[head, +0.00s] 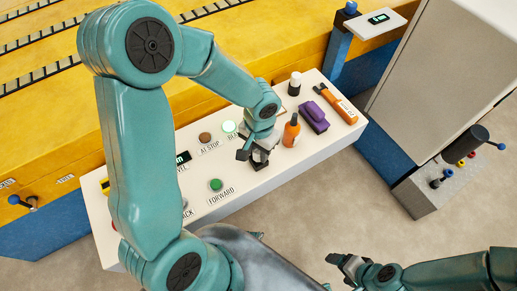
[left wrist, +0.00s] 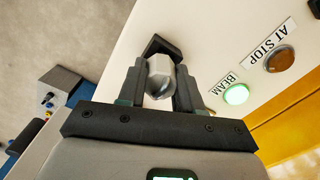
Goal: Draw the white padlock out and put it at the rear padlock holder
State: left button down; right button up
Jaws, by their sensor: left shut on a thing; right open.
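My left gripper (head: 257,156) is low over the right half of the pale control panel (head: 240,184). In the left wrist view its two dark fingers (left wrist: 158,80) are shut on a whitish-grey rounded block, which looks like the white padlock (left wrist: 159,70). A black angled piece (left wrist: 158,46) lies just beyond the padlock; I cannot tell whether they touch. In the head view the gripper mostly hides the padlock. My right gripper (head: 350,266) is open and empty over the floor at bottom right. I cannot make out which fitting is the rear padlock holder.
A grey cabinet (head: 445,70) stands at right.

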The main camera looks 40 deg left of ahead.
pick_arm(q)
jog(key=shift+f+b, duration=0.35)
jog(key=shift+f, duration=0.1)
jog(key=c, duration=0.7)
grip_release()
jog(key=shift+r, duration=0.1)
jog(key=r+p, duration=0.2)
jog(key=r, duration=1.4)
jog(key=shift+w+r+p, duration=0.15)
jog(key=shift+w+p, duration=0.05)
jog(key=shift+p, duration=0.1)
